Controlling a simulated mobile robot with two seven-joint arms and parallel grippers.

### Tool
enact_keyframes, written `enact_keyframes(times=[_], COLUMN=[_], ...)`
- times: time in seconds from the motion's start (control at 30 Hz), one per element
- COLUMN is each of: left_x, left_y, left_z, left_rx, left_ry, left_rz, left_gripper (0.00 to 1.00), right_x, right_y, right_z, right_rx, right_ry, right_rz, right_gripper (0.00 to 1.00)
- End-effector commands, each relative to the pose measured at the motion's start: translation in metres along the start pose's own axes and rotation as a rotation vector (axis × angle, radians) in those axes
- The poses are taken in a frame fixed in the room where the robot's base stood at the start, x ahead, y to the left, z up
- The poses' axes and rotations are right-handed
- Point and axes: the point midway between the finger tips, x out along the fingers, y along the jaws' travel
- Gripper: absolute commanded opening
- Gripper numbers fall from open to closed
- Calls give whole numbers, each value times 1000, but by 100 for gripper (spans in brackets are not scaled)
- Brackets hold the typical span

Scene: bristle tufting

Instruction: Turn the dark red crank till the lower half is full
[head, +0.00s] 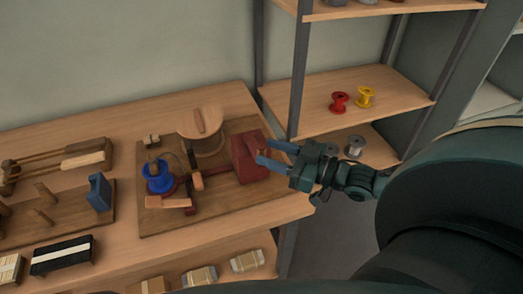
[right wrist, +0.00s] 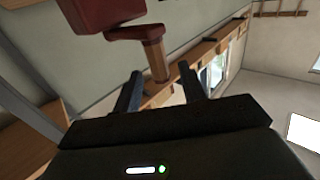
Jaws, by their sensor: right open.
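A dark red block (head: 249,157) stands at the right end of the wooden baseboard (head: 230,205). In the right wrist view, a dark red crank arm (right wrist: 138,32) carries a wooden handle (right wrist: 155,62). My right gripper (head: 268,153) is open beside the block's right side. In the wrist view (right wrist: 159,74) its two fingers stand either side of the handle's lower end, which shows between them; contact cannot be told. A blue spool (head: 158,182) sits at the board's left; its fill is too small to tell. The left gripper is not in view.
A large wooden spool (head: 203,145) stands behind on the board. Shelves at right hold a red spool (head: 339,102), a yellow spool (head: 366,96) and a grey spool (head: 355,147). A pegged board with a blue block (head: 100,192) lies left. A shelf upright (head: 300,75) rises near my right gripper.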

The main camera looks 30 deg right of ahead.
Motion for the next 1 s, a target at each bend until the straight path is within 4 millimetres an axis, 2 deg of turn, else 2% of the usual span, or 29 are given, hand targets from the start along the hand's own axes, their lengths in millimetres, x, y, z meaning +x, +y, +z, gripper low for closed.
enact_keyframes(times=[0.1, 0.3, 0.67, 1.0], left_x=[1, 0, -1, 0], left_y=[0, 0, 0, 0], left_z=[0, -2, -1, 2], left_rx=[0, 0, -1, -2], left_ry=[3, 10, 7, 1], left_rz=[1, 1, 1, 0], left_gripper=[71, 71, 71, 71], right_x=[14, 28, 31, 31], right_y=[1, 0, 0, 0], right_z=[0, 0, 0, 0], right_rx=[-1, 0, 0, 0], right_ry=[3, 1, -1, -1], right_rz=[1, 0, 0, 0], right_gripper=[42, 42, 42, 15])
